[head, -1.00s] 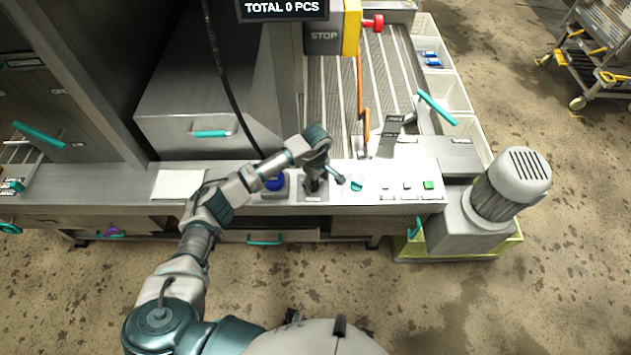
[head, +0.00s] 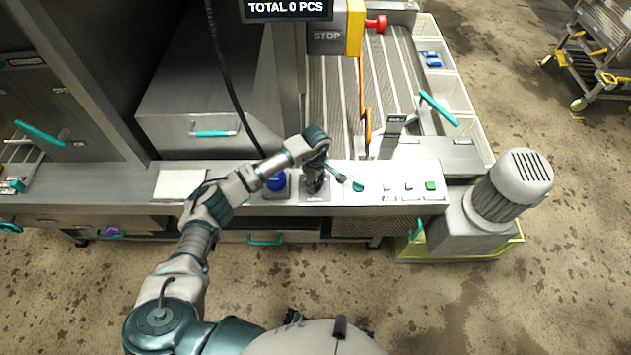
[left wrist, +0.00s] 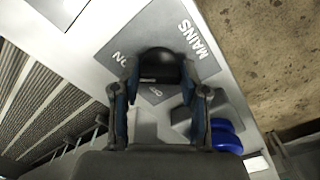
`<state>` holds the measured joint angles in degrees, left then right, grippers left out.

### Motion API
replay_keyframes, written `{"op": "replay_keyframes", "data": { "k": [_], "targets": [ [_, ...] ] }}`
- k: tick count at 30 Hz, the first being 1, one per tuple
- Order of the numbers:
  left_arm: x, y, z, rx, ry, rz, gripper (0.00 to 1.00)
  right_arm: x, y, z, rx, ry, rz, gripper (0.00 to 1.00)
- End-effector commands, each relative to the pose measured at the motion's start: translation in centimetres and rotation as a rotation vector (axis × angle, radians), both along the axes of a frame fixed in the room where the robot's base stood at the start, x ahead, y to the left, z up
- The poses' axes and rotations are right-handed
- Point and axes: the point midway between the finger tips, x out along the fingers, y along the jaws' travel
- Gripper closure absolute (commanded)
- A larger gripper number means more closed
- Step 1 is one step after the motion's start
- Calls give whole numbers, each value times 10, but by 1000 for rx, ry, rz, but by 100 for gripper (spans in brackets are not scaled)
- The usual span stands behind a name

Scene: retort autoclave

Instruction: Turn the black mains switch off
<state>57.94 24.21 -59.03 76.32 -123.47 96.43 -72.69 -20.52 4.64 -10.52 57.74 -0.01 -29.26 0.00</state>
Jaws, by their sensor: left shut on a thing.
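The black mains switch (left wrist: 158,66) is a rounded dark knob on a grey plate lettered MAINS and ON in the left wrist view. Another marking below the knob is partly hidden. My left gripper (left wrist: 159,82) has a finger on each side of the knob and is shut on it. In the head view my left gripper (head: 316,187) points down over the grey switch plate (head: 314,198) on the front panel and mostly hides the knob. I cannot tell the knob's exact setting. My right gripper is in neither view.
A blue knob (head: 275,181) stands close left of the gripper. A teal knob (head: 358,185) and a green button (head: 431,185) lie to the right on the panel. A grey motor (head: 510,185) stands beyond the panel's right end. A black cable (head: 228,85) hangs behind.

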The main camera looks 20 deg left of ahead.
Motion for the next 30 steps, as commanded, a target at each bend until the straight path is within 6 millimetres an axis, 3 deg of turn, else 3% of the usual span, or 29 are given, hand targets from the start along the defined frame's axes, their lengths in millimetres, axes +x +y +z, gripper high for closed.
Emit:
{"op": "replay_keyframes", "data": {
  "k": [13, 25, 30],
  "targets": [
    [1, -6, -1, -6, 3, 358, 91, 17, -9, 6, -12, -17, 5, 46],
    [5, -8, 0, -9, 1, 737, 91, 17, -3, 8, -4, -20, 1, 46],
    [6, -8, 0, -8, 1, 899, 91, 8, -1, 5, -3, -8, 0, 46]
  ]
}}
